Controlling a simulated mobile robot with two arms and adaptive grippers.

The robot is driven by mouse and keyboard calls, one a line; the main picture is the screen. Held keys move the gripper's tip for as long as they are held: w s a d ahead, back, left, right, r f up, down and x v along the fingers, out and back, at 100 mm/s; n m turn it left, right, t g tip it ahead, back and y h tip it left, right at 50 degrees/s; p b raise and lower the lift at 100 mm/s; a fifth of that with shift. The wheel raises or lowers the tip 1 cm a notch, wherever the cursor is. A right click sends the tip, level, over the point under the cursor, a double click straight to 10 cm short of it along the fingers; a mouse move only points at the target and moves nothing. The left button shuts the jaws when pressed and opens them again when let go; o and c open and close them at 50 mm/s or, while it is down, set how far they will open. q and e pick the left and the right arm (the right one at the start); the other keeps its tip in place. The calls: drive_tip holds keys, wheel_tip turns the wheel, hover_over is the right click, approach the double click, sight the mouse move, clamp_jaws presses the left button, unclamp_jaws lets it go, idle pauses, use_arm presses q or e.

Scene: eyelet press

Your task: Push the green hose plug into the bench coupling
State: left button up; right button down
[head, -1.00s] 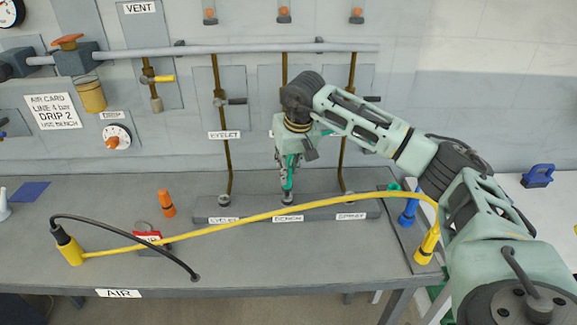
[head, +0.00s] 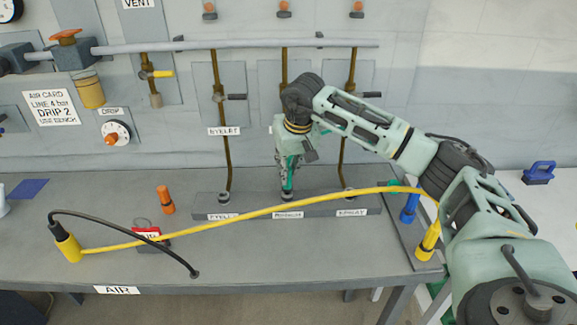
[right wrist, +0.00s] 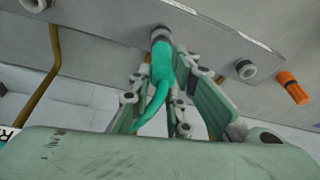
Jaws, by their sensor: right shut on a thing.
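The green hose plug (right wrist: 161,62) is between the fingers of my right gripper (right wrist: 174,92), which is shut on it. In the right wrist view its front end meets the ring of the middle coupling (right wrist: 160,34); how deep it sits cannot be told. In the head view my right gripper (head: 287,180) points down over the middle coupling (head: 286,197) on the grey bench rail (head: 250,210), with a strip of green (head: 290,172) showing between the fingers. A green hose (right wrist: 152,108) curves back from the plug. My left gripper is not in view.
Other couplings stand on the rail at left (head: 223,198) and right (head: 349,193). A yellow hose (head: 200,232) crosses in front of the rail. An orange plug (head: 165,200) stands at left; blue (head: 409,208) and yellow (head: 428,240) plugs stand at right. Brass pipes rise behind.

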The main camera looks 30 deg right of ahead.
drive_tip(key=shift+f+b, duration=0.35)
drive_tip(key=shift+f, duration=0.2)
drive_tip(key=c, duration=1.6)
unclamp_jaws()
drive_tip(key=shift+o, duration=0.2)
drive_tip(key=shift+r, duration=0.15)
drive_tip(key=shift+r+p, duration=1.85)
drive_tip(key=shift+r, duration=0.55)
drive_tip(key=shift+f, duration=0.1)
